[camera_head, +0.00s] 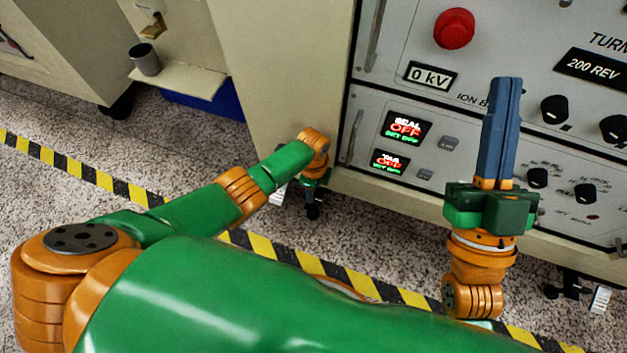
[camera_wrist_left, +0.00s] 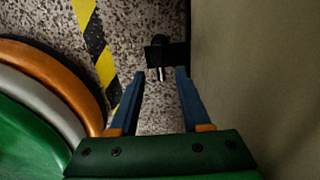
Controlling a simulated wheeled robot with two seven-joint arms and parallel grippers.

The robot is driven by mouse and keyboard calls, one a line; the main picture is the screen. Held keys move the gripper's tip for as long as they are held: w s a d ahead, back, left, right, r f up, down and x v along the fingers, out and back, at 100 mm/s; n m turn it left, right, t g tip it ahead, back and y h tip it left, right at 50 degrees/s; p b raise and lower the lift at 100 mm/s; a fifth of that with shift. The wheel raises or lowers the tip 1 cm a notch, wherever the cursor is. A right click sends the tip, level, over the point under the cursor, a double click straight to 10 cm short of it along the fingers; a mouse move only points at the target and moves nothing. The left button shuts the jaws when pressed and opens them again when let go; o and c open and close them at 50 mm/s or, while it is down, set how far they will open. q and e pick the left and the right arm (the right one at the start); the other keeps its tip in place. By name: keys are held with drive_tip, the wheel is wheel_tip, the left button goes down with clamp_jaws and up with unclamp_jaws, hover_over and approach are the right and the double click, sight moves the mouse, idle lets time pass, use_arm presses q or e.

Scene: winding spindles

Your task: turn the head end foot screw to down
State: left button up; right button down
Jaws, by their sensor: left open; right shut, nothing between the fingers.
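A foot screw (camera_wrist_left: 158,68) with a black bracket (camera_wrist_left: 174,54) shows in the left wrist view, low at the cabinet's side. My left gripper (camera_wrist_left: 161,76) is open, its two blue fingers spread with the screw in line with the gap at their tips. I cannot tell whether the fingers touch it. In the head view my left gripper (camera_head: 315,179) is at the cabinet's lower left corner, with its fingers mostly hidden and a black foot part (camera_head: 313,211) below it. My right gripper (camera_head: 507,82) is shut and empty, pointing up before the panel.
The cream cabinet (camera_head: 285,75) carries a control panel (camera_head: 480,120) with knobs and lit displays. Another black foot (camera_head: 568,288) stands at the lower right. A small shelf (camera_head: 185,78) with a grey cup (camera_head: 145,60) is at upper left. Striped tape (camera_head: 262,246) crosses the speckled floor.

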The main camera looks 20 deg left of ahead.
use_arm(q)
drive_tip(key=shift+r+p, duration=0.4)
drive_tip(key=shift+r, duration=0.3)
drive_tip(key=shift+r+p, duration=0.35)
drive_tip(key=shift+r, duration=0.15)
use_arm(e)
drive_tip(key=w+f+g+h, duration=0.1)
drive_tip(key=w+f+g, duration=0.1)
drive_tip(key=f, duration=0.4)
drive_tip(key=w+f+m+g+h, duration=0.1)
drive_tip(key=w+f+g+h, duration=0.1)
drive_tip(key=f+g, duration=0.3)
drive_tip(key=shift+w+d+f+h, duration=0.3)
drive_tip(key=shift+w+d+f, duration=0.1)
drive_tip(key=shift+f, duration=0.3)
drive_tip(key=shift+f+g, duration=0.1)
drive_tip(key=shift+g, duration=0.2)
